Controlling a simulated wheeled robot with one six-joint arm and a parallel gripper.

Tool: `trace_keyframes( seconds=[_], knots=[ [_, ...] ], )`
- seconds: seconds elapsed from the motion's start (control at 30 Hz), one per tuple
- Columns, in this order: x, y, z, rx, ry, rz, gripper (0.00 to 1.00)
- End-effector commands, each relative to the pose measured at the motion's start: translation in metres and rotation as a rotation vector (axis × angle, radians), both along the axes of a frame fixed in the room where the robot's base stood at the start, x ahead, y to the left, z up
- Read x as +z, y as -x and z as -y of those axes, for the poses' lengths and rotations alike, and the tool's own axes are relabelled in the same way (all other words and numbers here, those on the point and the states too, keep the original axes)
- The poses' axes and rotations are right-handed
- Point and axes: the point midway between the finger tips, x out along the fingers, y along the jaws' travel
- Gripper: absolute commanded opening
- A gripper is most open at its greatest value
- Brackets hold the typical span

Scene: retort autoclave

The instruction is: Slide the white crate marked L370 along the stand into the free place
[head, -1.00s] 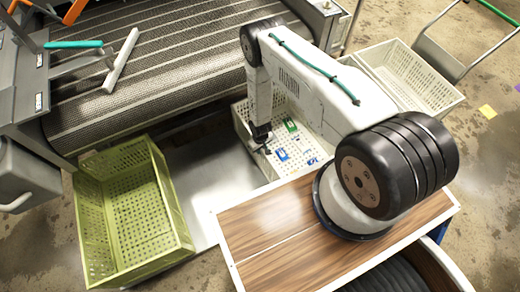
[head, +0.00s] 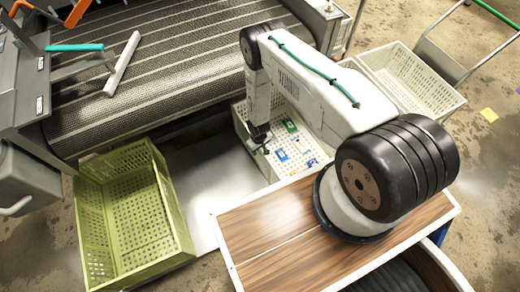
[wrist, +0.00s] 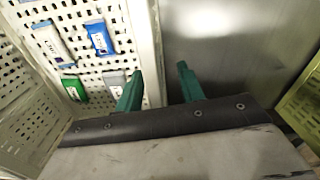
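A white perforated crate (head: 241,123) holding several small blue, green and white packets stands on the metal stand, partly hidden behind my arm. It also shows at left in the wrist view (wrist: 145,30). I cannot read an L370 mark on it. My gripper (wrist: 159,68) is at the crate's side wall nearest the bare metal. Its green fingers are apart, one on the crate's inner side and one over the bare metal, with the wall between them. I see a gap beside the right finger. The bare place on the stand (head: 205,180) lies left of the crate.
A green perforated crate (head: 174,205) stands left of the bare metal. A conveyor belt (head: 190,60) runs behind. A wood-topped surface (head: 270,225) is at the front. White crates (head: 410,80) stand on a trolley at the back right.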

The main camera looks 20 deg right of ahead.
Motion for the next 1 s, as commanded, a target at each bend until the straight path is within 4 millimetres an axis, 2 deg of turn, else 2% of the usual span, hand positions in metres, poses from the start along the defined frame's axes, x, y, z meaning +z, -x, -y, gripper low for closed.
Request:
trace_keyframes(
  seconds=[0.17, 0.27, 0.5, 0.7, 1.0],
  knots=[
    [0.001, 0.001, 0.001, -0.002, 0.000, -0.002, 0.38],
    [0.008, 0.000, 0.001, -0.003, 0.000, -0.001, 0.38],
    [0.048, -0.001, 0.002, -0.003, 0.000, 0.000, 0.38],
    [0.073, 0.000, 0.002, -0.002, 0.000, -0.001, 0.38],
    [0.078, 0.000, 0.002, -0.002, 0.000, -0.001, 0.38]
  ],
)
